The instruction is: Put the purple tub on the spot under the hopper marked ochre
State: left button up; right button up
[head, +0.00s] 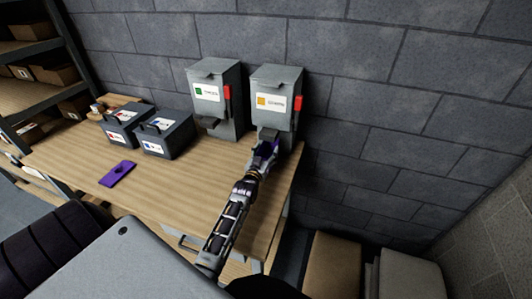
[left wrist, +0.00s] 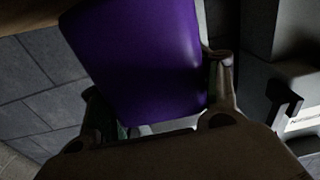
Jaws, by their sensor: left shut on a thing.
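My left gripper (head: 263,153) is shut on the purple tub (left wrist: 140,62), which fills the middle of the left wrist view between the fingers. In the head view the tub shows only as a small purple patch, mostly hidden by the gripper, at the foot of the right hopper (head: 276,84). That grey hopper has a label with an ochre square (head: 261,100) and a red part on its right side. I cannot tell whether the tub touches the surface below, and the spot under it is hidden. My right gripper is not in view.
A second grey hopper (head: 213,75) with a green-marked label stands just left. Two dark bins, with red (head: 117,137) and blue (head: 150,147) labels, stand further left. A flat purple piece (head: 118,174) lies on the wooden table (head: 165,195). The table's right edge is close.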

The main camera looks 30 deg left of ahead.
pick_arm(q)
jog(key=shift+s+f, duration=0.1)
jog(key=shift+f, duration=0.25)
jog(key=o, duration=1)
jog(key=shift+f, duration=0.2)
jog(key=shift+r, duration=0.6)
jog(key=shift+r+b+v, duration=0.15)
jog(key=shift+b+v, duration=0.05)
jog(key=shift+v, duration=2.75)
jog(key=shift+r+b+v, duration=0.1)
jog(key=shift+b+v, duration=0.1)
jog(key=shift+v, duration=2.75)
